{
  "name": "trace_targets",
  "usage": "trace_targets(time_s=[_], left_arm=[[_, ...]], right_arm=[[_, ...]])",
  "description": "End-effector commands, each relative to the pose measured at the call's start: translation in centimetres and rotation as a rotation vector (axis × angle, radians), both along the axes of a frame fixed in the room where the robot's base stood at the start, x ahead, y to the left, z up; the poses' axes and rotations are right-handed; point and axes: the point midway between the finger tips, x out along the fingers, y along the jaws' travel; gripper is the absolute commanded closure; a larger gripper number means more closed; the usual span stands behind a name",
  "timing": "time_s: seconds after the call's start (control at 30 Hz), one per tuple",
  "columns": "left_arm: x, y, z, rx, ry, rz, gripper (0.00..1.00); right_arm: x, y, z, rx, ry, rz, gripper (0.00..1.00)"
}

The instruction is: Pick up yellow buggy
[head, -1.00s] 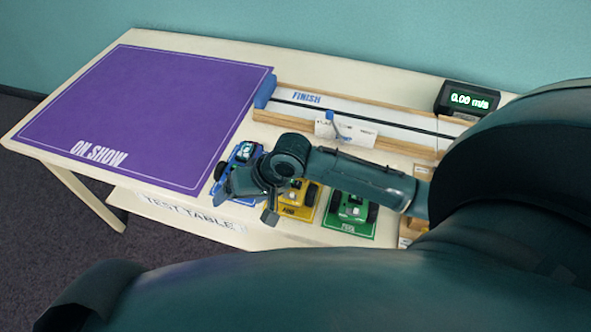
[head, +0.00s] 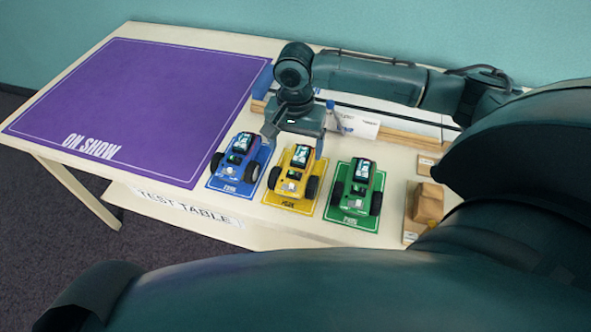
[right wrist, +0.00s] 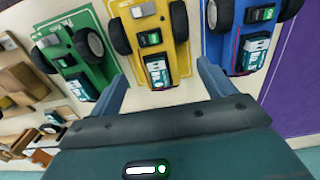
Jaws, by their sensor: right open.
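The yellow buggy (head: 293,172) stands on its yellow mat (head: 290,206), between the blue buggy (head: 238,163) and the green buggy (head: 355,190). My right gripper (head: 293,146) is open and empty, just behind the yellow buggy's far end. In the right wrist view the yellow buggy (right wrist: 152,40) lies ahead between the two spread fingers (right wrist: 162,82), with the dark label block on its end nearest the gripper. The fingers look apart from it. My left gripper is not in view.
The purple ON SHOW mat (head: 140,105) is clear. A track with wooden rails (head: 400,135) and a white card (head: 358,125) lies behind the buggies, partly hidden by my right arm. Brown blocks (head: 427,203) stand at the right. The blue and green buggies are close on either side.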

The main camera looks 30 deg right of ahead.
Motion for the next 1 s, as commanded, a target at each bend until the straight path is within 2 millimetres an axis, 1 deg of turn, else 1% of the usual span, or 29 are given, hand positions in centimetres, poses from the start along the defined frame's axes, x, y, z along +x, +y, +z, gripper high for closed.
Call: trace_targets(time_s=[0.03,0.17,0.27,0.4,0.53,0.63,0.83,1.0], left_arm=[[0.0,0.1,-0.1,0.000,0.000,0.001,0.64],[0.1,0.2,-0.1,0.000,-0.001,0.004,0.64],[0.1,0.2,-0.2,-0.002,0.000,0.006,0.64],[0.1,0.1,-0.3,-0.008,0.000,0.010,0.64],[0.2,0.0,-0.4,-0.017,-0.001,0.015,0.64],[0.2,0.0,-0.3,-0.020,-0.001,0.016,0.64],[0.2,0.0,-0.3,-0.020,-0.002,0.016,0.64],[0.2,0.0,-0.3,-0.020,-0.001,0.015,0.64]], right_arm=[[0.0,0.0,-0.6,0.000,0.000,0.000,0.18],[0.0,0.0,-1.4,0.000,0.000,0.001,0.18],[-0.1,-0.2,-2.3,0.000,0.000,0.000,0.18],[-0.4,-0.8,-4.5,-0.001,0.000,0.001,0.18],[-0.4,-0.7,-6.1,-0.001,-0.001,0.003,0.18],[-0.4,-0.7,-6.5,0.001,-0.002,0.003,0.18],[-0.4,-0.7,-6.5,0.001,-0.002,0.003,0.18],[-0.4,-0.7,-6.5,0.001,-0.002,0.003,0.32]])
